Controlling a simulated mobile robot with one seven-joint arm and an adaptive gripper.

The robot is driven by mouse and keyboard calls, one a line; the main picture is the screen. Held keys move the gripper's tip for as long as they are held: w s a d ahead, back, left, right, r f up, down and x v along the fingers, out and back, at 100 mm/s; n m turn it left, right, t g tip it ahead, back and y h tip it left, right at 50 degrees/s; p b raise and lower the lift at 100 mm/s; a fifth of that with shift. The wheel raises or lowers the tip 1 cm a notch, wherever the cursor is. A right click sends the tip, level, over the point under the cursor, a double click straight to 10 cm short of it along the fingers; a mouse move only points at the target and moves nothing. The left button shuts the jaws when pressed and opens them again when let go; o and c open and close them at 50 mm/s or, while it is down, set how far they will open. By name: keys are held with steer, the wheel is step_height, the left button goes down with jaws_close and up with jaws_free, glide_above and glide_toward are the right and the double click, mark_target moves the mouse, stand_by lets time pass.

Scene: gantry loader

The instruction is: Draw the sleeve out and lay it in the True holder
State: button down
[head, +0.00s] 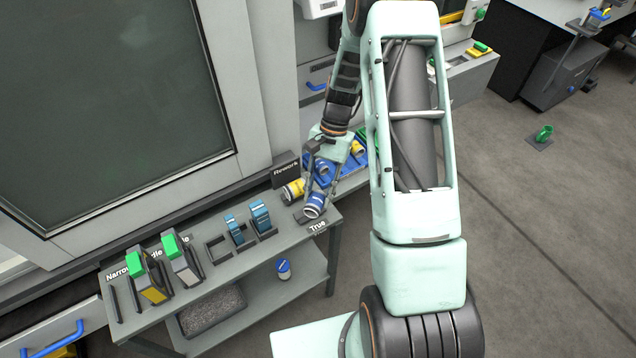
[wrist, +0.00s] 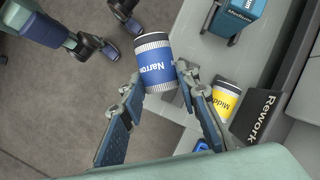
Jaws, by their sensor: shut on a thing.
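In the head view the sleeve (head: 314,206) is at the right end of the grey bench, tilted in my gripper (head: 318,188). The True holder's label (head: 318,227) is on the bench's front edge just below the sleeve. A dark part of the holder (head: 303,216) shows beside the sleeve, which hides the rest. I cannot tell whether the sleeve touches the holder.
A yellow "Middle" sleeve (head: 292,190) lies by the Rework sign (head: 285,170), close left of my gripper. A blue tray (head: 345,160) with several sleeves is behind. Blue gauge blocks (head: 260,216) and green-topped gauges (head: 172,245) stand left. Another blue sleeve (head: 284,269) stands on the lower shelf.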

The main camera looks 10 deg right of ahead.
steer(key=shift+w+d+f+m+t+y+b, duration=0.15)
steer(key=shift+w+f+m+b, duration=0.45)
steer(key=shift+f+m+b, duration=0.85)
steer(key=shift+w+a+f+m+t+y+b, duration=0.1)
steer(key=shift+w+f+m+t+b, duration=0.15)
steer(key=shift+w+f+m+b, duration=0.75)
steer(key=shift+w+d+f+m+t+y+b, duration=0.1)
steer(key=shift+w+f+m+t+y+b, duration=0.1)
steer(key=shift+f+m+b, duration=1.6)
steer(key=shift+f+n+p, duration=0.35)
steer(key=c, duration=1.4)
jaws_free()
steer(key=shift+r, duration=0.1)
steer(key=v, duration=1.2)
